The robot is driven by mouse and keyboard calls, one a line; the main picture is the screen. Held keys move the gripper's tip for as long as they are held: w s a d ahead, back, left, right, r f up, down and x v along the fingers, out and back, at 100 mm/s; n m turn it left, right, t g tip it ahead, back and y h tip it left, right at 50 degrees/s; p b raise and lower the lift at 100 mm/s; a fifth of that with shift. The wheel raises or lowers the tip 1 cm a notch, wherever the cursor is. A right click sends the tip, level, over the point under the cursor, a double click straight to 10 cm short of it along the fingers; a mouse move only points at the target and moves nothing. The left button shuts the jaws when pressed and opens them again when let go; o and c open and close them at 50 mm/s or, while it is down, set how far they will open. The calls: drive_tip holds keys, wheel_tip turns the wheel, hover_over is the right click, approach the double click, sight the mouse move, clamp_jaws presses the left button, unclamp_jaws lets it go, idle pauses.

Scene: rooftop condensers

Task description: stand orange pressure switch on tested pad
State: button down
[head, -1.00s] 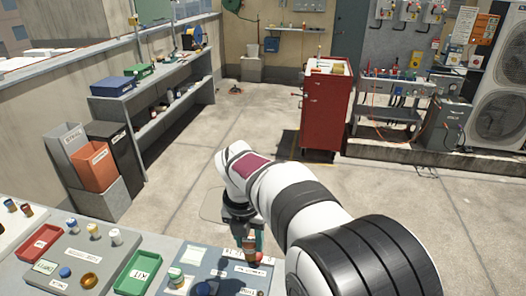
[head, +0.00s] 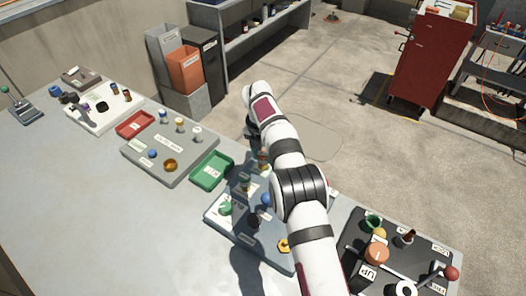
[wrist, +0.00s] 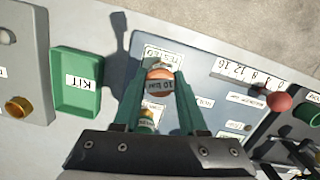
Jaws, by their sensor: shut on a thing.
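My gripper (wrist: 160,76) is shut on the orange pressure switch (wrist: 159,87), which has a dark band reading "10 bar". In the wrist view the switch is between the two green fingers, in front of the white pad marked TESTED (wrist: 151,52). I cannot tell whether it touches the pad. A second small part with a green and yellow body (wrist: 147,121) shows between the fingers, closer to the palm. The pad belongs to a blue-grey board (wrist: 205,62), also in the head view (head: 222,226). There my arm hides part of this board.
A green KIT tray (head: 212,171) lies left of the board. A grey board (head: 185,160) with small parts and a red tray (head: 135,124) lie farther left. In the wrist view a red ball knob (wrist: 279,101) stands at right. The bench's left front is clear.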

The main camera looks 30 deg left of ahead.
drive_tip(key=shift+f, duration=0.1)
drive_tip(key=shift+c, duration=2.3)
unclamp_jaws()
